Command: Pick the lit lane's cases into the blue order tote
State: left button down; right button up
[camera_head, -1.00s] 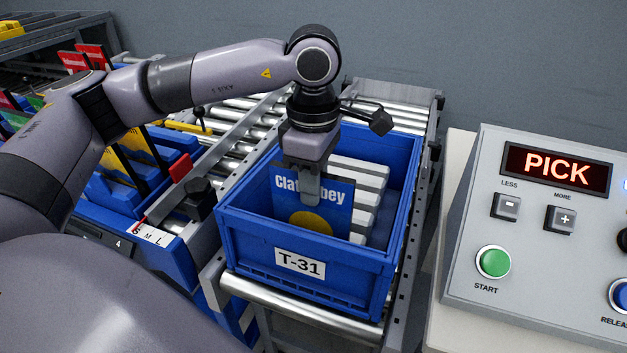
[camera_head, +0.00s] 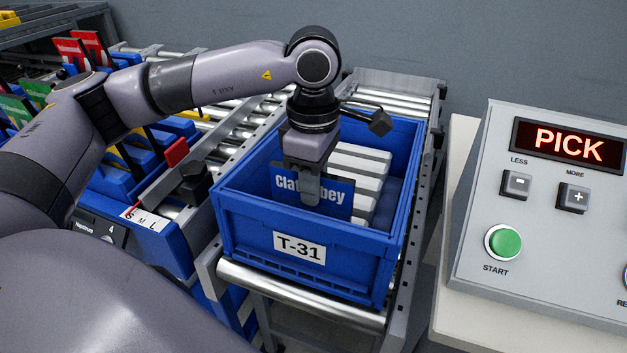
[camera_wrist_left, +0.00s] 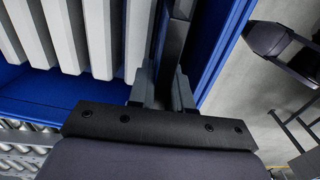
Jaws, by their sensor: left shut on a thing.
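My left gripper (camera_head: 308,190) is shut on the top edge of a blue case (camera_head: 338,196) with white lettering, partly covered by the fingers. The case is upright inside the blue order tote (camera_head: 236,222), labelled T-31, near its front wall. That wall hides the case's lower part, so I cannot tell whether it touches the floor. Several pale cases (camera_head: 362,186) stand in a row behind it. In the left wrist view, the held case (camera_wrist_left: 174,40) shows edge-on between the fingers, beside the pale cases (camera_wrist_left: 70,35).
The tote sits on a roller conveyor (camera_head: 300,296) with metal side rails. At right is a control panel (camera_head: 540,235) reading PICK, with a green START button (camera_head: 503,242). At left are blue lanes (camera_head: 160,240) with coloured cases, partly behind my arm.

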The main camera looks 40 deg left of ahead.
dwell(0.3)
pick_arm(q)
jog(key=c, duration=0.6)
grip_release()
jog(key=shift+o, duration=0.2)
jog(key=shift+r+p, duration=2.7)
jog(key=shift+r, duration=1.3)
